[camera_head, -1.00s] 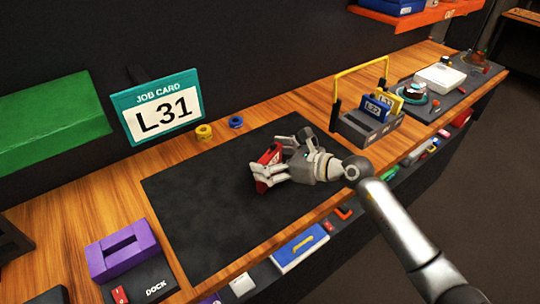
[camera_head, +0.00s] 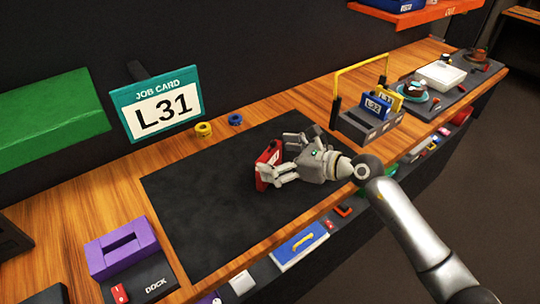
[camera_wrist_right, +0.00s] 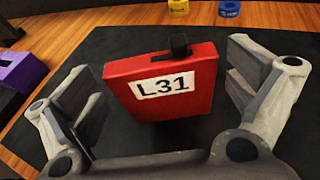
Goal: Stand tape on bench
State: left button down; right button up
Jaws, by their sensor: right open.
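The red tape (camera_head: 267,168) labelled L31 stands upright on the dark mat (camera_head: 200,205) on the bench. In the right wrist view the tape (camera_wrist_right: 163,86) shows its label and a black tab on top. My right gripper (camera_head: 272,163) is around it, with one finger on each side. In the wrist view the fingers (camera_wrist_right: 165,90) are spread, with a gap between each finger and the tape. My left gripper is not in view. The job card (camera_head: 158,104) behind the bench reads L31.
A purple dock (camera_head: 122,247) stands at the front left. Yellow (camera_head: 203,130) and blue rings (camera_head: 236,120) lie behind the mat. A rack (camera_head: 368,128) with a yellow handle holds blue and yellow tapes on the right. The mat's left part is clear.

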jog(key=b+v, duration=0.2)
jog(key=v, duration=0.8)
